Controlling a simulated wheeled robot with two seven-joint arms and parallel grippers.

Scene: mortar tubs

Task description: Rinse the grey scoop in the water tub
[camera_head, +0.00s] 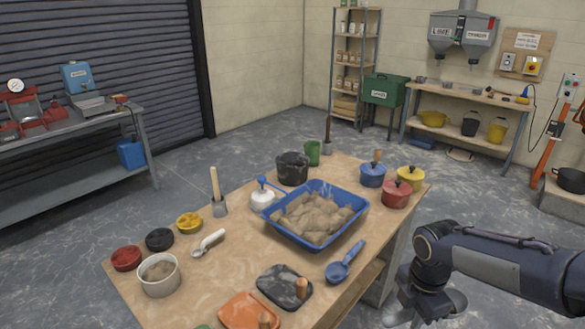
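A small scoop with a pale handle and a grey metal bowl (208,243) lies on the wooden table, left of the blue tray. I take it for the grey scoop. No clear water surface shows in any tub. A black tub (292,169) stands at the back of the table; its contents are hard to make out. A pale round tub (160,276) at the front left holds something brownish. My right arm comes in from the right, and its grey end (425,305) hangs beside the table's right side, away from the scoop; its fingers are unclear. My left gripper is out of view.
A blue tray (354,211) of lumpy sand-coloured material fills the table's middle. A blue scoop (345,262), a black board (285,287) and an orange board (249,311) lie in front. Lidded pots (396,194) stand back right. Bare tabletop (225,270) shows around the pale-handled scoop.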

